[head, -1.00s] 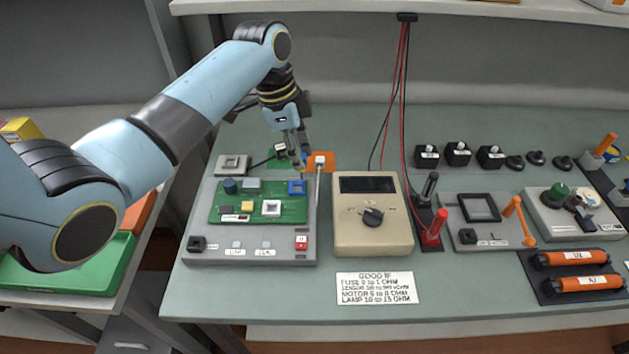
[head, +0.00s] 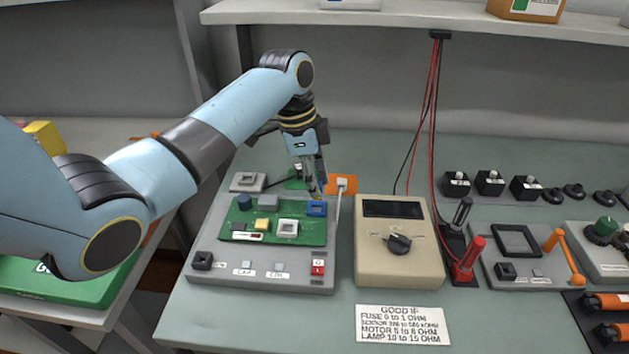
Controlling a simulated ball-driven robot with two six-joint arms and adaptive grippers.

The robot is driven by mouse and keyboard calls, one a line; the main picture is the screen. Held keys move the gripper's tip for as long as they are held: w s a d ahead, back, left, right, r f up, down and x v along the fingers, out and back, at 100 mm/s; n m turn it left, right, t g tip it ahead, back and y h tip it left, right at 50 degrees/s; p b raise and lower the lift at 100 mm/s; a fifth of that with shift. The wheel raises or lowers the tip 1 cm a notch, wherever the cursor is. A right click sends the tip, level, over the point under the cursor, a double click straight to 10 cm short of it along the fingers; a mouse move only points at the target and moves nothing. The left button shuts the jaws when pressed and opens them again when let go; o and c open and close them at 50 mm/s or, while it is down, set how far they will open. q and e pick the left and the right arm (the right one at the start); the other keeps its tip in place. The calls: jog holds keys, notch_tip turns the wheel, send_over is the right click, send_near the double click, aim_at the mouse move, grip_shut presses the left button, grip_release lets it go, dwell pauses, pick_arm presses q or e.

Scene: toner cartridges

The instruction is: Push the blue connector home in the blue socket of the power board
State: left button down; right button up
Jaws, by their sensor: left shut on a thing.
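The power board (head: 275,239) is a green circuit board on a grey base (head: 210,245) left of centre. The blue socket (head: 316,209) is at the board's upper right corner. My left gripper (head: 318,193) points down just above that socket, its fingers close together. A small blue piece, which looks like the blue connector (head: 322,187), shows at the fingers, mostly hidden by them. I cannot tell whether it touches the socket. My right gripper is not in view.
An orange pad (head: 345,190) with a white connector (head: 342,183) and a pale cable lies right behind the gripper. A green pad (head: 296,183) is partly hidden. The beige meter (head: 400,262) stands close to the right of the board. Red and black probes (head: 468,258) stand beyond it.

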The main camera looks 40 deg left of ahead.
pick_arm(q)
jog(key=shift+f, duration=0.35)
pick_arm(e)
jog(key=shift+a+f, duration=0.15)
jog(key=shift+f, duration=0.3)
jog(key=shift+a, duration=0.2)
pick_arm(q)
jog(key=shift+r, duration=0.1)
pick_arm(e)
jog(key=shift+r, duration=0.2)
pick_arm(q)
jog(key=shift+p, duration=0.3)
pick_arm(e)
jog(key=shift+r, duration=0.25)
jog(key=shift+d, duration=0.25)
pick_arm(q)
jog(key=shift+f, duration=0.8)
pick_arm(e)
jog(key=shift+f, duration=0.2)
